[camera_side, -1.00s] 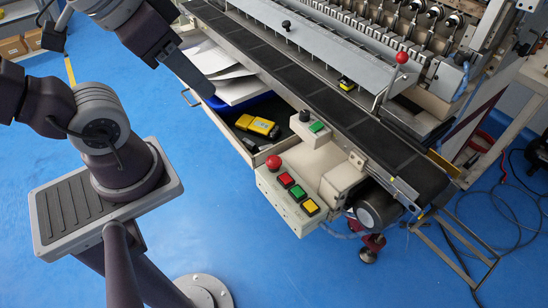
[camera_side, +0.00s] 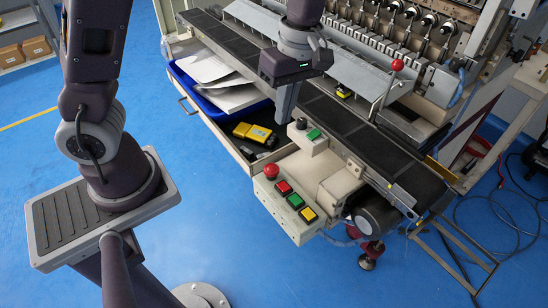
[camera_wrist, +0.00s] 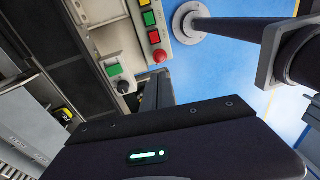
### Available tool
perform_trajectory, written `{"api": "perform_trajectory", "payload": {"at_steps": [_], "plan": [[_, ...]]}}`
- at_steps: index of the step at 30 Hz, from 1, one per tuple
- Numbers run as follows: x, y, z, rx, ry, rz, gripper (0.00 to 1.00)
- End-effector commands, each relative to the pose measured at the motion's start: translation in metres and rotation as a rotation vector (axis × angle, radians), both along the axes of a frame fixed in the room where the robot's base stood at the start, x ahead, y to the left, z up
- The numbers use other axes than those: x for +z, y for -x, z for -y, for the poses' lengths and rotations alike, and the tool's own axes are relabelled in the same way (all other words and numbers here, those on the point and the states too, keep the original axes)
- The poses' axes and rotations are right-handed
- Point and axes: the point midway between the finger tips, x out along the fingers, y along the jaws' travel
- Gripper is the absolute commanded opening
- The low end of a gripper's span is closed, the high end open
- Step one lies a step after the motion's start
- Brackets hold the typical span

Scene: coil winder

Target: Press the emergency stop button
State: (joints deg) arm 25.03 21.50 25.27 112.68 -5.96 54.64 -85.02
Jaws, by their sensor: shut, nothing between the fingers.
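The emergency stop button is a red mushroom knob (camera_side: 272,163) at the upper left end of a pale control box (camera_side: 287,213). In the wrist view the red knob (camera_wrist: 160,56) shows just beyond my fingers. My gripper (camera_side: 284,118) points down over the belt's near edge, up and slightly right of the knob and apart from it. Its fingers are shut with nothing between them. In the wrist view my gripper (camera_wrist: 157,80) shows only partly, its body filling the lower part.
Red, green and yellow push buttons (camera_side: 295,200) line the same box. A smaller box with a black knob and green button (camera_side: 313,134) stands close to my gripper. An open drawer (camera_side: 218,127) holds a yellow device (camera_side: 254,132). A red-balled lever (camera_side: 397,66) rises at right.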

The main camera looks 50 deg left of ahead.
Motion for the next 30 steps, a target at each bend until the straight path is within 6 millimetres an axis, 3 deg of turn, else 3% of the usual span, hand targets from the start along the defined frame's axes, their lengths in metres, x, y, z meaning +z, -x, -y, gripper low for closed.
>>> {"api": "perform_trajectory", "payload": {"at_steps": [14,30], "plan": [[-0.013,-0.001,-0.001,0.030,-0.014,-0.009,0.00],[-0.121,0.014,-0.010,0.031,-0.014,-0.011,0.00]]}}
